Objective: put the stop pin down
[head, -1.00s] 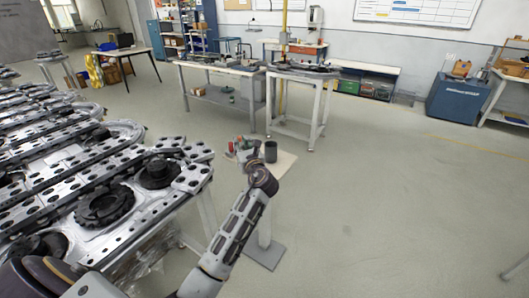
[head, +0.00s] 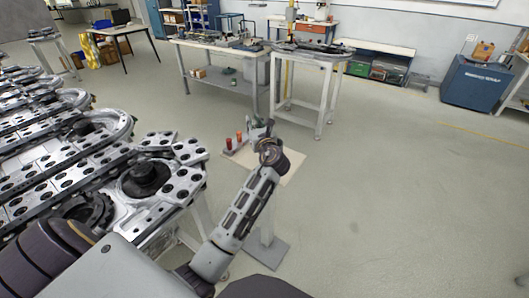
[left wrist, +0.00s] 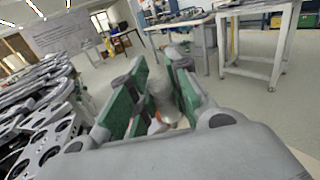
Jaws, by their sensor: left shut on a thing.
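My left gripper (head: 259,132) is over the small stand with the pale top (head: 291,170); its fingers are partly hidden by my wrist. In the left wrist view, the green-padded fingers (left wrist: 163,82) are shut on a pale grey, rounded thing (left wrist: 162,100), which I take to be the stop pin. It is blurred, and its lower end is hidden between the fingers. I cannot tell whether it touches the stand. My right gripper is not in view.
Red and orange pieces (head: 229,143) stand at the stand's left side. Two workbenches (head: 215,58) stand behind. The floor to the right (head: 400,190) is clear.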

